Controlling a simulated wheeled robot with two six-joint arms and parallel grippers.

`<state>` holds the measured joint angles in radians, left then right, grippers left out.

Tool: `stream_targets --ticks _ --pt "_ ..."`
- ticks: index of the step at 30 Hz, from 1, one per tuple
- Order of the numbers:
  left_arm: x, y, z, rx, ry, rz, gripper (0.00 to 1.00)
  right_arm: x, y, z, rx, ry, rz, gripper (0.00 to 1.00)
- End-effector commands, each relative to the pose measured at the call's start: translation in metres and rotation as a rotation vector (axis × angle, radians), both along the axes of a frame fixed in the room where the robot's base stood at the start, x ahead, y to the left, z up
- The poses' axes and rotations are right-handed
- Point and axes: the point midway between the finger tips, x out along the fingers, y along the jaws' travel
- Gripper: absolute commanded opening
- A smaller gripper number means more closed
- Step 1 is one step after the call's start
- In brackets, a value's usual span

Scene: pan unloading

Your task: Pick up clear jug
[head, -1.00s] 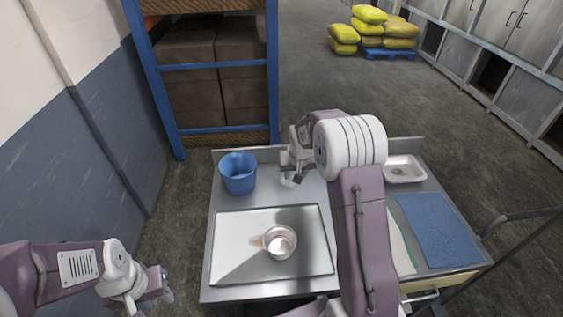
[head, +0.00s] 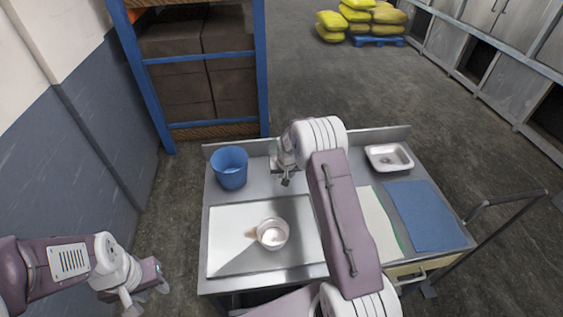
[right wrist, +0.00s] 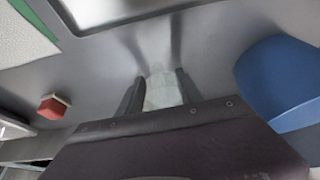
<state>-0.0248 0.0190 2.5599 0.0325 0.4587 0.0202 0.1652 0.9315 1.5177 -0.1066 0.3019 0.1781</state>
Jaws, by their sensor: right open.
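The clear jug (right wrist: 163,90) shows in the right wrist view as a see-through, pale shape standing on the metal worktop. It lies between the two dark fingers of my right gripper (right wrist: 160,92), which is open. I cannot tell whether the fingers touch it. In the head view, my right gripper (head: 283,181) is over the back middle of the worktop, right of the blue bucket. The jug is not clearly visible there. My left gripper (head: 146,290) is at the lower left, off the worktop's left side, away from the jug. Its finger opening is unclear.
The blue bucket (head: 230,168) is back left and also close in the right wrist view (right wrist: 285,85). A pan (head: 272,233) sits on the flat tray (head: 225,225). At right are a white basin (head: 389,150), blue mat (head: 425,215) and green-edged white board (head: 378,215). A red block (right wrist: 54,106) is nearby.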

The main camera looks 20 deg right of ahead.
Motion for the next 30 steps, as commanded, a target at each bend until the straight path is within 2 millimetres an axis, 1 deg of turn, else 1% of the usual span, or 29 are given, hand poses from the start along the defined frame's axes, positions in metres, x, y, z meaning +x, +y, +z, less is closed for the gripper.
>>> stream_targets --ticks 2,5,6,7,30 --pt "-0.0001 0.0 -0.0003 0.0 0.0 0.0 0.36 -0.0001 0.0 0.0001 0.0 0.0 0.0 0.42" --pt "-0.0001 0.0 -0.0004 0.0 0.0 0.0 0.36 -0.0002 0.0 0.0001 0.0 0.0 0.0 0.17" --pt "-0.0001 0.0 -0.0004 0.0 0.0 0.0 0.36 -0.0003 0.0001 0.0001 0.0 0.0 0.0 0.06" --pt "-0.0001 0.0 -0.0004 0.0 0.0 0.0 0.36 -0.0002 0.0001 0.0002 0.0 0.0 0.0 0.0" --pt "-0.0001 0.0 -0.0003 0.0 0.0 0.0 0.36 -0.0006 0.0002 0.0 0.0 0.002 0.0 0.0"
